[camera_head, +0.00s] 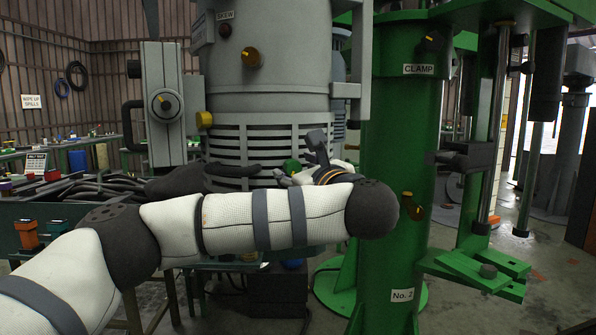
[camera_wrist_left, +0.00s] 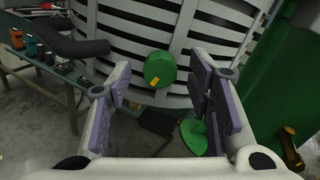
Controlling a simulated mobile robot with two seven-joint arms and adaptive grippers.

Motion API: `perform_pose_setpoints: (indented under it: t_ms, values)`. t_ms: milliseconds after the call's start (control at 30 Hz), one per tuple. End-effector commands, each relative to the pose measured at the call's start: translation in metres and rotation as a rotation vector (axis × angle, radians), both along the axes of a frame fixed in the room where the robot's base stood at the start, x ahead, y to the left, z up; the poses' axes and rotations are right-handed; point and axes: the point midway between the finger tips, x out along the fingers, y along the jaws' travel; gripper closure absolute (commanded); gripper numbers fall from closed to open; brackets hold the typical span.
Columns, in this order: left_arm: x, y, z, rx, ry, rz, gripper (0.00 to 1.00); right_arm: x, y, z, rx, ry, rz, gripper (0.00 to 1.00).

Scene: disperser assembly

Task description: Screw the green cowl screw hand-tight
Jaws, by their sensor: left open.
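The green cowl screw (camera_head: 291,166) sits on the slatted grey cowl (camera_head: 270,137) at the lower part of the grey machine body. In the left wrist view the green screw (camera_wrist_left: 160,69) is a round knob with a yellow mark on its lower edge. My left gripper (camera_wrist_left: 161,82) is open, with its purple-padded fingers to the left and right of the screw in that view. The screw appears ahead of the fingers, and no contact shows. In the head view my left forearm and wrist cover most of the gripper. My right gripper is in neither view.
A dark rounded bar (camera_wrist_left: 62,40) juts in front of the cowl at the left. A green column (camera_head: 392,140) labelled CLAMP stands close to the right. Yellow knobs (camera_head: 251,57) sit on the machine. A bench with dark hoses (camera_head: 100,187) is at the left.

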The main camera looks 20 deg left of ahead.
Motion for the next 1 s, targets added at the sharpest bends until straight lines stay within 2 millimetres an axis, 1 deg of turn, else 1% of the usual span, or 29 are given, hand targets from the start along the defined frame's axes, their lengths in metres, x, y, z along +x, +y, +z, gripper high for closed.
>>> perform_pose_setpoints:
  t_ms: [67,100,167,200,267,300,667,867,1000]
  values:
    - [0.0002,-0.0001,-0.0008,0.0,0.001,0.0,0.53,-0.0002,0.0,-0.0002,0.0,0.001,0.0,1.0]
    - [0.0001,-0.0002,-0.0008,-0.001,0.001,0.0,0.55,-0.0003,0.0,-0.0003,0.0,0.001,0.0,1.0]
    - [0.0001,-0.0002,-0.0009,-0.001,0.001,0.0,0.69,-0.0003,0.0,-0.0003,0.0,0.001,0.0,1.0]
    - [0.0,-0.0004,-0.0007,-0.001,0.001,0.0,0.78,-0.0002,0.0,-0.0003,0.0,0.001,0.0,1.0]
    - [-0.0001,-0.0004,-0.0007,-0.001,0.001,0.0,0.92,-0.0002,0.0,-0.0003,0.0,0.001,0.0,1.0]
    - [0.0,-0.0004,-0.0008,-0.001,0.001,0.0,1.0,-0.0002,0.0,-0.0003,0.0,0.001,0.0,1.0]
    - [-0.0002,-0.0007,0.0001,0.033,0.025,-0.001,1.0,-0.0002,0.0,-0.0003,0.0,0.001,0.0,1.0]
    - [-0.0002,-0.0009,0.0007,0.129,0.096,-0.001,1.0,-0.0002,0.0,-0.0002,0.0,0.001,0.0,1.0]
    - [-0.0002,-0.001,0.0009,0.229,0.17,-0.001,1.0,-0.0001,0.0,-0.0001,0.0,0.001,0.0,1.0]
